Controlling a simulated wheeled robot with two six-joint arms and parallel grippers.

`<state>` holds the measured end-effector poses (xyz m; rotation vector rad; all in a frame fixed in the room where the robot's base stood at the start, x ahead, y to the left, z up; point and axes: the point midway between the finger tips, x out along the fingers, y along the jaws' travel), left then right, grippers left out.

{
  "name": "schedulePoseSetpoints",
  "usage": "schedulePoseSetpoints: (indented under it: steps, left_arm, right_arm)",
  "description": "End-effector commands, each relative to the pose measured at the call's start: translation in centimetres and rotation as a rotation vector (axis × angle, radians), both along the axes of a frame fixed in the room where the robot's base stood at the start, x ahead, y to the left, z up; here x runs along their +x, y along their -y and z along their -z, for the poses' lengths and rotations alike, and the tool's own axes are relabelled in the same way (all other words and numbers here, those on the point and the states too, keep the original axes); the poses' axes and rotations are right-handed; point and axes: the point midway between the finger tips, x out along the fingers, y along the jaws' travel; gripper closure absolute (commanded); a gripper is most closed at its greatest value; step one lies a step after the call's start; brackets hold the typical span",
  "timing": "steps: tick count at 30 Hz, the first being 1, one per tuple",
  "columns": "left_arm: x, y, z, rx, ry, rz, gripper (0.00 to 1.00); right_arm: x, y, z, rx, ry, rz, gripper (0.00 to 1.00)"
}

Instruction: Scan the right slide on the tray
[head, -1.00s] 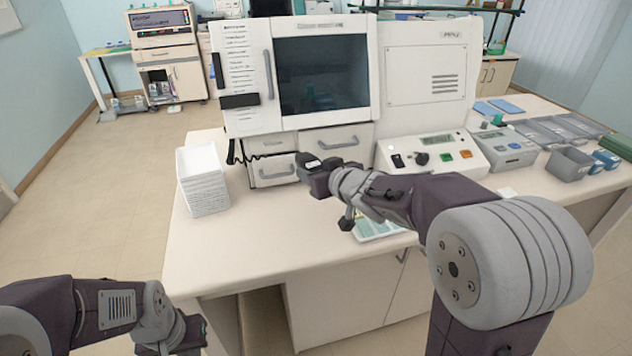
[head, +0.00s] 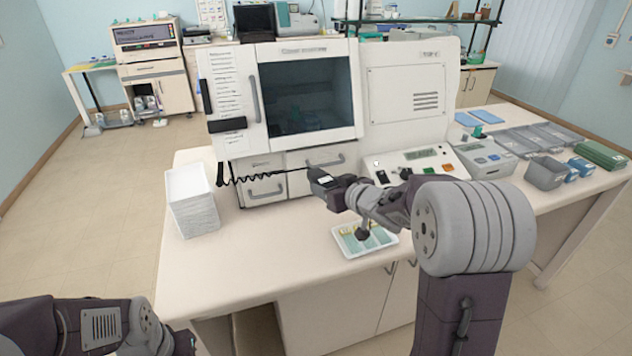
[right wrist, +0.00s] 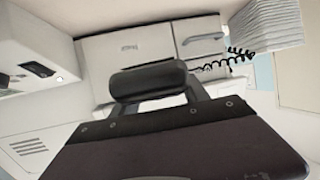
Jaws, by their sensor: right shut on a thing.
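My right gripper (head: 330,184) is shut on a dark hand-held scanner (head: 319,176), held above the bench in front of the machine's lower drawers. A black coiled cord runs left from the scanner to the machine. In the right wrist view the scanner (right wrist: 148,80) shows as a black rounded body at the gripper. The white slide tray (head: 350,254) lies on the bench, right of and nearer than the gripper. It holds slides with teal and yellowish parts; my right wrist hides part of them. My left gripper (head: 183,344) barely shows at the bottom edge; its fingers cannot be made out.
The large white machine (head: 415,95) stands behind. A stack of white trays (head: 193,203) is at the bench's left. A control panel (head: 425,165), a small grey device (head: 487,158) and grey bins (head: 546,172) are at the right. The front left bench top is clear.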

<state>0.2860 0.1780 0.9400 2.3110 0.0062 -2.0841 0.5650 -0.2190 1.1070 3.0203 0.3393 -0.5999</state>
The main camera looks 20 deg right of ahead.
Motion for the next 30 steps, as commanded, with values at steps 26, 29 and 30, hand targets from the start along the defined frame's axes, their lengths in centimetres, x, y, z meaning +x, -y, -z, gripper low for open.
schedulePoseSetpoints:
  steps: [26,29,30]
  left_arm:
    - [0.0,0.0,-2.8,0.0,0.0,0.0,1.0]
    - [0.0,0.0,-3.0,0.0,0.0,0.0,1.0]
    - [0.0,0.0,-3.0,0.0,0.0,0.0,1.0]
  right_arm:
    - [2.4,11.1,5.6,-0.001,0.001,0.001,0.97]
    - [2.6,11.9,6.1,-0.001,0.003,0.001,0.97]
    - [2.7,12.1,6.2,0.0,0.002,0.001,0.97]
